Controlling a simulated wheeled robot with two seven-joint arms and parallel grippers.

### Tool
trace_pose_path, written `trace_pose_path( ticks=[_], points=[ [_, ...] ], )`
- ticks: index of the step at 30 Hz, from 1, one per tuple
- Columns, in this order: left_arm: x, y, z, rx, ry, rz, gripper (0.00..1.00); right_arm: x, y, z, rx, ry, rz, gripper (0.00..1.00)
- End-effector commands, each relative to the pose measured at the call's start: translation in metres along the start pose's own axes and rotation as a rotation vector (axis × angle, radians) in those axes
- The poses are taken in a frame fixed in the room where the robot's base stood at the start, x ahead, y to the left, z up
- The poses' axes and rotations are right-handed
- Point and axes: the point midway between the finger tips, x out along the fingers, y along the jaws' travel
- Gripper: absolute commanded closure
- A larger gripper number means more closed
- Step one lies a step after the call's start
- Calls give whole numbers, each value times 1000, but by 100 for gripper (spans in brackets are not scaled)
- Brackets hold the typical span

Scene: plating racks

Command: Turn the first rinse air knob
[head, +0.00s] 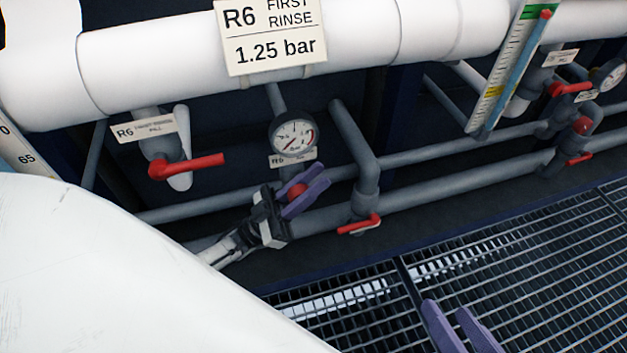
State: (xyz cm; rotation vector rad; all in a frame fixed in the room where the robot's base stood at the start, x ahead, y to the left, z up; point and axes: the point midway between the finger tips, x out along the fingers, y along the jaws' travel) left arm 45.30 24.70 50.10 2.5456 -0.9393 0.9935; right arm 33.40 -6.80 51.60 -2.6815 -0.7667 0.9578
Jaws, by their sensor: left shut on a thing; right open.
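The first rinse air knob (297,191) is a small red knob on the grey pipe, below a round pressure gauge (294,137). My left gripper (303,193) comes in from the lower left, with its purple fingers shut on the red knob, one on each side. The fingers hide part of the knob and of the small R6 label behind it. A sign (270,35) above reads R6 First Rinse, 1.25 bar. My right gripper (456,326) shows only its purple fingertips at the bottom edge, apart and empty over the grating.
A red lever valve (188,165) is at the left and another red lever (360,225) is right of my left gripper. Grey pipes run behind. A blue-green level gauge (512,70) and more red valves stand at the right. Metal grating (530,260) covers the floor.

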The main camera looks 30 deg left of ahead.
Motion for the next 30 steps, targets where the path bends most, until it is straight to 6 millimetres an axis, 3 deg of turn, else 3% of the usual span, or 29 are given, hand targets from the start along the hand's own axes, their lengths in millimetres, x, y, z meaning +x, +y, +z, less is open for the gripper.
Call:
trace_pose_path(
  ticks=[4, 5, 6, 17, 30],
  points=[
    [-1, 0, 0, 0, -1, -1, 100, 0, 0, 0, 0, 0, 0, 59],
    [-1, 0, 0, 0, -1, -1, 76, 0, 0, 0, 0, 0, 0, 59],
    [-1, 0, 0, 0, -1, -1, 70, 0, 0, 0, 0, 0, 0, 59],
    [-4, 0, 1, 0, -4, -1, 70, 0, 0, 0, 0, -1, 0, 59],
    [-60, -1, 1, 0, -3, -2, 70, 0, 0, 0, 0, -1, 0, 59]
  ],
)
